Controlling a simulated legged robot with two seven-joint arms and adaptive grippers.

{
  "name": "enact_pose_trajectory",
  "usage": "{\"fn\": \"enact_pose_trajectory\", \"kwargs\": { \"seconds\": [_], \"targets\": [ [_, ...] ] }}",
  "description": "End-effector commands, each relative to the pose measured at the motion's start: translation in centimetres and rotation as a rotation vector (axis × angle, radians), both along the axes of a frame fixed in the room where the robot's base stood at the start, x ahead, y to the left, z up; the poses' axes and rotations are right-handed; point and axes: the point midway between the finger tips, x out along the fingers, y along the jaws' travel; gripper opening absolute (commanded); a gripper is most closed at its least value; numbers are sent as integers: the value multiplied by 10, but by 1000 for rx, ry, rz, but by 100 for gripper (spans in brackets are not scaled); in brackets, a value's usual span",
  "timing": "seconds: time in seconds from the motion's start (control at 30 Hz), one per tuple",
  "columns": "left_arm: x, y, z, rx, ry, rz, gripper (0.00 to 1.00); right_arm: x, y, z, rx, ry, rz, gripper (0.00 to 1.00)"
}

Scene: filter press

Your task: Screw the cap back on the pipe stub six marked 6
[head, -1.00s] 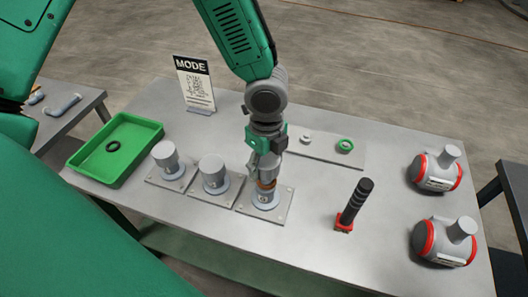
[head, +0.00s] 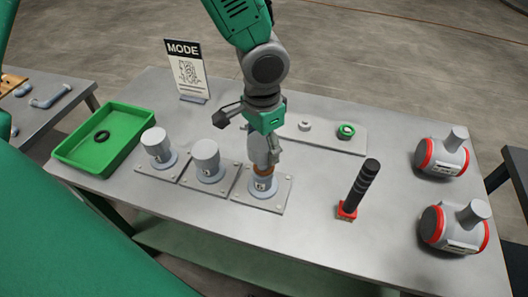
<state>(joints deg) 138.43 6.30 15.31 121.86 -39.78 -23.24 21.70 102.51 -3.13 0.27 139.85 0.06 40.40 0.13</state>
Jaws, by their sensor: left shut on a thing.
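The pipe stub (head: 262,171) stands upright on the rightmost of three square plates, with a copper-brown band at its top and a small label too small to read surely. My left gripper (head: 264,155) points down right over it, shut on a grey cap (head: 258,153) that it largely hides. The cap is at the top of the stub; I cannot tell whether its threads are engaged. Two neighbouring stubs to the left carry grey caps, the left one (head: 156,143) and the middle one (head: 206,158). My right gripper is not in view.
A green tray (head: 70,150) with a dark ring (head: 101,137) is at the left. Behind are a MODE sign (head: 186,68) and a flat plate (head: 330,144) with small rings. A black ribbed post (head: 362,187) and two red-banded grey vessels (head: 443,160) stand right.

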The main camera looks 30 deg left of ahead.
Motion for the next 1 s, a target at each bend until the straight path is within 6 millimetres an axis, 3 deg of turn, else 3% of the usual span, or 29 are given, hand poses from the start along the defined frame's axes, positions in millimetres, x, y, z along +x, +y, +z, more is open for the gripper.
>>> {"fn": "enact_pose_trajectory", "kwargs": {
  "seconds": [0.03, 0.53, 1.0],
  "targets": [
    [1, 0, -4, 0, -3, 56, 33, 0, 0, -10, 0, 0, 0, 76],
    [1, 0, -3, -1, -4, 647, 33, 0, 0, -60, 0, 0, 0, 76],
    [0, 0, -50, 2, 1, 643, 33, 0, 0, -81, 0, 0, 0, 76]
  ]
}}
